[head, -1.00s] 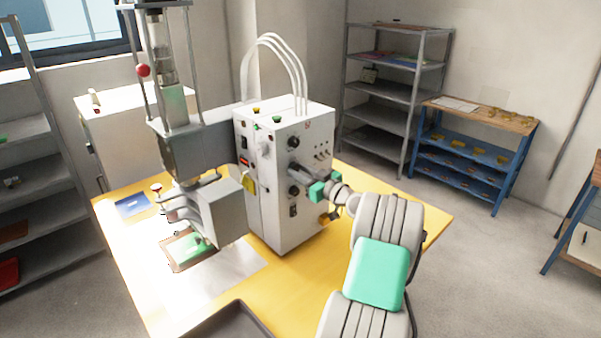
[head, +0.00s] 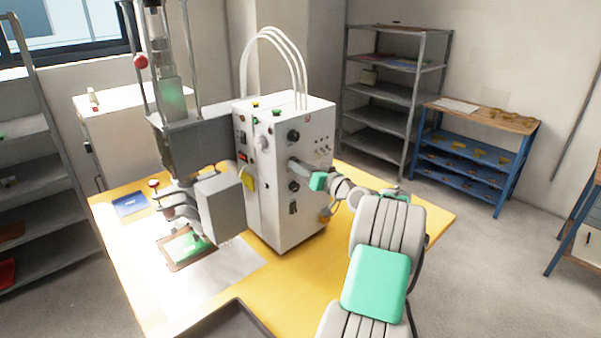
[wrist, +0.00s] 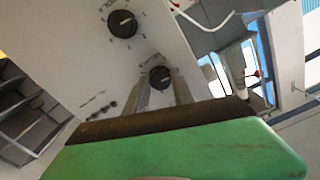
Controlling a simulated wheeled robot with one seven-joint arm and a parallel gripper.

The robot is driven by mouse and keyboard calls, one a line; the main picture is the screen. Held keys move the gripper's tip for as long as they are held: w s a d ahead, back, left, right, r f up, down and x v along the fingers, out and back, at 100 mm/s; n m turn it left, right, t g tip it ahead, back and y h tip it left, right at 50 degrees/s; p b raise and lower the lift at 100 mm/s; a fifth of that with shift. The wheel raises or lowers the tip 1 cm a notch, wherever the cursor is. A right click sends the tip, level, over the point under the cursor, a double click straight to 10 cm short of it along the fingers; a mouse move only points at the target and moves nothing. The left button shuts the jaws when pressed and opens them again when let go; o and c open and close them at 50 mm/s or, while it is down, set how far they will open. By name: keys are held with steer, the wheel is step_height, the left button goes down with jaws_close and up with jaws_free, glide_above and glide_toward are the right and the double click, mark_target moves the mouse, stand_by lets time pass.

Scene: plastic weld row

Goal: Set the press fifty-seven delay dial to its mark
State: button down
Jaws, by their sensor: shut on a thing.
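The white control box (head: 275,215) of the press stands on the yellow table, with a column of black dials on its right-hand face. My gripper (head: 291,162) reaches that face from the right, between an upper dial (head: 293,135) and a lower dial (head: 293,186). In the wrist view, my gripper (wrist: 161,88) has its two fingers on either side of a black dial (wrist: 160,77) with a pale pointer line, shut on it. Another black dial (wrist: 122,23) with scale ticks is clear of the fingers. The held dial's mark and any label are too small to read.
The press head (head: 220,208) stands left of the box over a green piece (head: 187,247). A dark tray (head: 228,322) lies at the table's front. Small switches (head: 322,149) sit right of the dials. White hoses (head: 280,50) rise from the box top. Shelves stand behind.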

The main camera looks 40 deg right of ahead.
steer(key=m+p, duration=0.1)
steer(key=m, duration=0.9)
steer(key=shift+r+m, duration=0.1)
steer(key=shift+m, duration=0.2)
stand_by(0.4)
steer(key=c, duration=1.1)
jaws_free()
steer(key=s+b, duration=0.2)
steer(key=s, duration=0.5)
steer(key=shift+s+d, duration=0.1)
steer(key=shift+s, duration=0.3)
